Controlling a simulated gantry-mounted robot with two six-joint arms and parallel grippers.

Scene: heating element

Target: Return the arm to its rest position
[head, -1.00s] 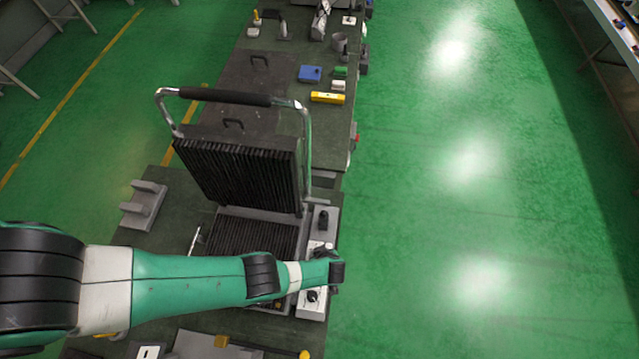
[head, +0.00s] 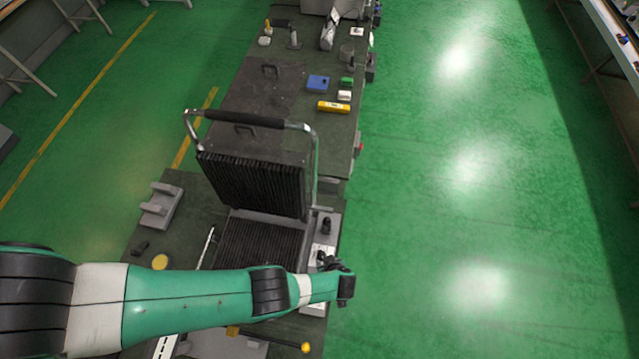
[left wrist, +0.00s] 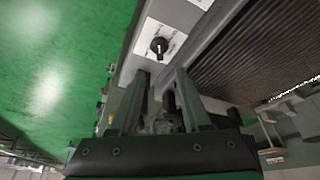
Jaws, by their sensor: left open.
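My left arm (head: 190,296) comes in from the left and reaches across the front of the contact grill, its wrist above the control box on the grill's right. In the left wrist view my left gripper (left wrist: 158,100) is open, its two fingers apart. A dark part shows between the fingers; I cannot tell what it is. The black rotary knob (left wrist: 159,47) on a white plate lies beyond the fingertips, apart from them. The grill's ribbed upper plate (head: 250,182) stands raised over the ribbed lower plate (head: 260,246). My right gripper is not in view.
The grill stands on a dark bench (head: 205,200). A grey bracket (head: 160,205) is on its left. A blue box (head: 318,83) and a yellow block (head: 334,106) lie farther back. Open green floor (head: 480,200) is on the right.

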